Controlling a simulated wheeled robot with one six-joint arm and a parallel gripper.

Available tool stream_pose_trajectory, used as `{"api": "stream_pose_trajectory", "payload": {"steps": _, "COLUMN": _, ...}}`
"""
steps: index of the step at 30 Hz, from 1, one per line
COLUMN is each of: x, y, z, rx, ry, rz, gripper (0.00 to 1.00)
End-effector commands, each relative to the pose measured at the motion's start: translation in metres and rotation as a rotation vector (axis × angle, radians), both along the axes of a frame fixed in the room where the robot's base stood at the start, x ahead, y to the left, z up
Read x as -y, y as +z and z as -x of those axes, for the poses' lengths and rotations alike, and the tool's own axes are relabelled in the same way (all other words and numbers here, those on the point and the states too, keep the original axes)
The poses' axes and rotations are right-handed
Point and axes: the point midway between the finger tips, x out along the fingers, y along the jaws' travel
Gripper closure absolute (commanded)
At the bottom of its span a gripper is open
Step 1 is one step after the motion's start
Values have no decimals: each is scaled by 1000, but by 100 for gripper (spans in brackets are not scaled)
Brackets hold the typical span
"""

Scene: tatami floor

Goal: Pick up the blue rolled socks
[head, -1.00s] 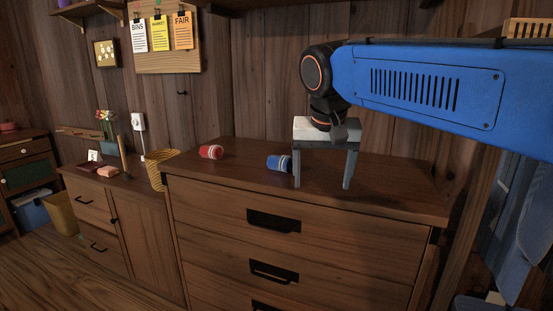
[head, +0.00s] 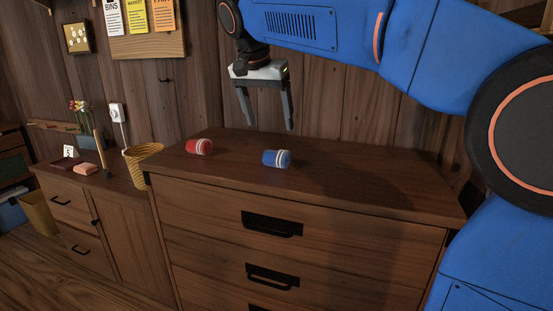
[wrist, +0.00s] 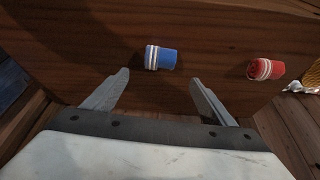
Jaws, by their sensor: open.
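The blue rolled socks (head: 276,158), with white stripes at one end, lie on their side on top of the wooden dresser (head: 350,170). They also show in the wrist view (wrist: 160,58), beyond the fingers and between their lines. My gripper (head: 271,128) is open and empty, raised above the dresser top in the head view. Its two grey fingers also show spread apart in the wrist view (wrist: 157,82). The socks are apart from both fingers.
Red rolled socks (head: 199,147) lie left of the blue ones on the same dresser; they also show in the wrist view (wrist: 266,69). A yellow woven basket (head: 143,165) stands left of the dresser. The dresser's right part is clear. A wood wall is behind.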

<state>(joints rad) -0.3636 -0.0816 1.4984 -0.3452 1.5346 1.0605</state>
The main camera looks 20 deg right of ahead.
Motion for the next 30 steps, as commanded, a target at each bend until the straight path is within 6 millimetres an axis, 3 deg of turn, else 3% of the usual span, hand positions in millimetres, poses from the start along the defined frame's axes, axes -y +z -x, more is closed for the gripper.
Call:
{"api": "stream_pose_trajectory", "payload": {"steps": 9, "x": 14, "y": -51, "z": -15, "rx": -3, "ry": 0, "rz": 0, "gripper": 22}}
{"api": "stream_pose_trajectory", "payload": {"steps": 20, "x": 21, "y": -76, "z": -24, "rx": -2, "ry": 1, "rz": 0, "gripper": 22}}
{"api": "stream_pose_trajectory", "payload": {"steps": 30, "x": 33, "y": -114, "z": -37, "rx": -2, "ry": 1, "rz": 0, "gripper": 22}}
